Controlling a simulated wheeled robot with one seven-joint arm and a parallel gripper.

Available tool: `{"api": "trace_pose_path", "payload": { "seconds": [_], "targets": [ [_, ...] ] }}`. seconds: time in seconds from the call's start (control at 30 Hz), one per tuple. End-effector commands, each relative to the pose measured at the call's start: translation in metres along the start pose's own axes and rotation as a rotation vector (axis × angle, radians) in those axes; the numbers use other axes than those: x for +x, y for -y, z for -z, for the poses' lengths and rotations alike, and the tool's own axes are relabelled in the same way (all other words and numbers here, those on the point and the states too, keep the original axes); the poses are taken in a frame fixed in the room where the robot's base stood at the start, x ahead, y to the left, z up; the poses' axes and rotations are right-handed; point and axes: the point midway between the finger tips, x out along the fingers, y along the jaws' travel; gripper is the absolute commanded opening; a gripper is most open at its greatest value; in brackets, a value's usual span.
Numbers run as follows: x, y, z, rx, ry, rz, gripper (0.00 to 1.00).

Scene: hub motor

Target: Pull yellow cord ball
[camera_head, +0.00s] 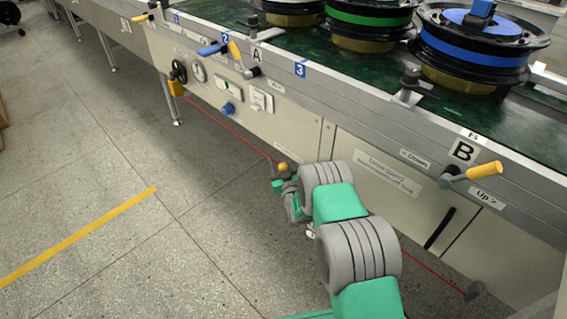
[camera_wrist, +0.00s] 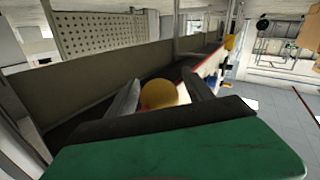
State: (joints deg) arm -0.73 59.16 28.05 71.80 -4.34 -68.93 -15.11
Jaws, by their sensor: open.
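The yellow cord ball (camera_head: 283,166) is a small yellow-orange ball on the thin red cord (camera_head: 232,127) that runs along the front of the conveyor bench. In the wrist view the ball (camera_wrist: 158,94) shows between the two grey fingers of my gripper (camera_wrist: 163,88), which are spread apart. In the head view my gripper (camera_head: 279,174) is at the ball, low in front of the bench panels. I cannot tell whether either finger touches the ball. My green wrist housing hides part of the lower wrist view.
The bench (camera_head: 350,98) runs diagonally beside my arm. Wheel hubs (camera_head: 474,45) stand on the green belt.

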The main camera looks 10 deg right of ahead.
Motion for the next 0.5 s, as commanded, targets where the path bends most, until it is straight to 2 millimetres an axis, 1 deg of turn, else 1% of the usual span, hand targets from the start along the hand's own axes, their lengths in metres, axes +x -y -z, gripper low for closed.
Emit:
{"api": "trace_pose_path", "payload": {
  "seconds": [0.03,0.07,0.5],
  "targets": [
    [0.0000,-0.0002,0.0003,0.000,0.000,0.000,0.60],
    [0.0000,-0.0003,0.0002,0.000,0.000,0.000,0.57],
    [0.0000,-0.0011,0.0005,0.000,-0.001,-0.001,0.21]
  ]
}}
